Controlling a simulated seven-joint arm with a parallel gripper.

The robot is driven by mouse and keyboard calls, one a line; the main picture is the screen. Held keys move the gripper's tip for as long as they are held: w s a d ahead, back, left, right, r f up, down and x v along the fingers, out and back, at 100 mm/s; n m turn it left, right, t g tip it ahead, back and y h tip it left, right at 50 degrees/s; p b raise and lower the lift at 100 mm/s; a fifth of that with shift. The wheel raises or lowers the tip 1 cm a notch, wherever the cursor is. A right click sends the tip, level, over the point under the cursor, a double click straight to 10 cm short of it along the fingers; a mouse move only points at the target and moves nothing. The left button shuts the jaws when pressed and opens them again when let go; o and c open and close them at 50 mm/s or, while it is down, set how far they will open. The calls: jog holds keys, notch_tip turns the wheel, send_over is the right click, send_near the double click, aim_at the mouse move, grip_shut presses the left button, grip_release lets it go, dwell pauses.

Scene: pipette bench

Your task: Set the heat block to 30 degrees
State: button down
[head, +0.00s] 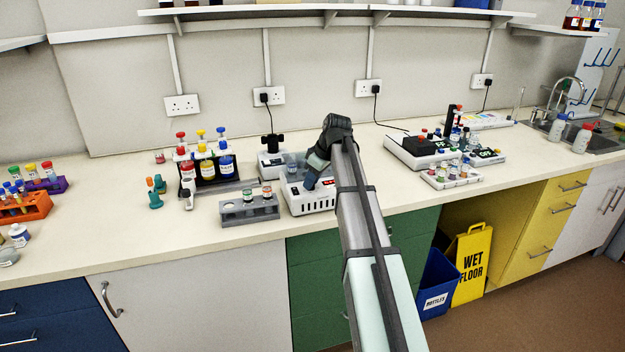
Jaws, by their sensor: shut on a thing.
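The heat block (311,204) is a small white box with a slotted front, on the bench at the middle of the head view. A small red display (328,183) shows on it; its digits are too small to read. My gripper (309,184) reaches down to the block's front, left of the display. It is shut, with its tips at the block's control knob. The knob itself is hidden behind the fingers, and part of the block's top is hidden by my arm.
A grey tube rack (238,213) stands close left of the block. Behind it is a dark rack (208,181) of coloured bottles. A white device (270,166) stands just behind the block. More instruments (408,155) are to the right. Bench between block and right instruments is mostly clear.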

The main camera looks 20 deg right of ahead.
dwell(0.3)
jog(key=c, duration=0.9)
grip_release()
jog(key=shift+o, duration=0.2)
jog(key=shift+r, duration=0.1)
jog(key=v, duration=1.3)
jog(key=shift+r, duration=0.3)
jog(key=shift+s, duration=0.1)
